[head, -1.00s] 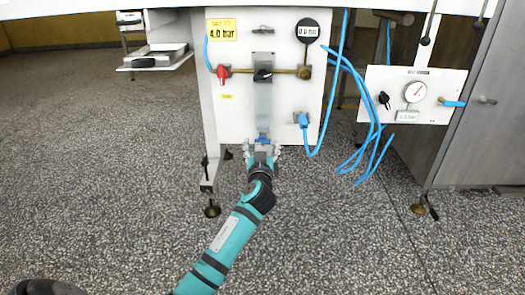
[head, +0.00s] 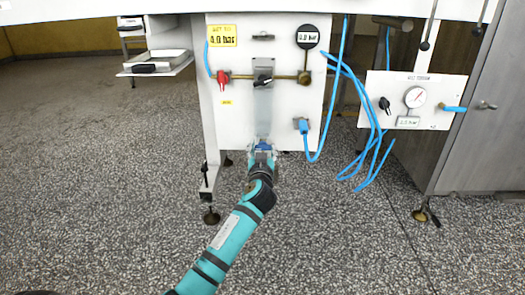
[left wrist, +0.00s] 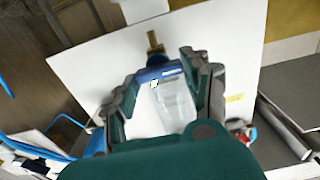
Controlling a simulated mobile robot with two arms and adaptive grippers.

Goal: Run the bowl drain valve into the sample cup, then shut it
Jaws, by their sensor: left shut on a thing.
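The clear bowl (head: 264,108) hangs down the front of the white panel, below a black knob, with the blue drain valve (head: 263,145) at its lower end. My left gripper (head: 262,153) is shut on this valve. In the left wrist view the blue valve (left wrist: 158,73) lies between the fingers, with the clear bowl (left wrist: 177,105) behind it and a brass stub (left wrist: 153,42) on its other side. Whether the valve is open or shut cannot be told. I cannot make out the sample cup for certain. My right gripper is not in view.
The white panel (head: 225,130) bears a red lever (head: 223,78), a brass pipe (head: 285,75) and a 0.0 bar display (head: 307,37). Blue hoses (head: 374,130) hang to the right, near a gauge panel (head: 412,97). The speckled floor (head: 350,240) is clear.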

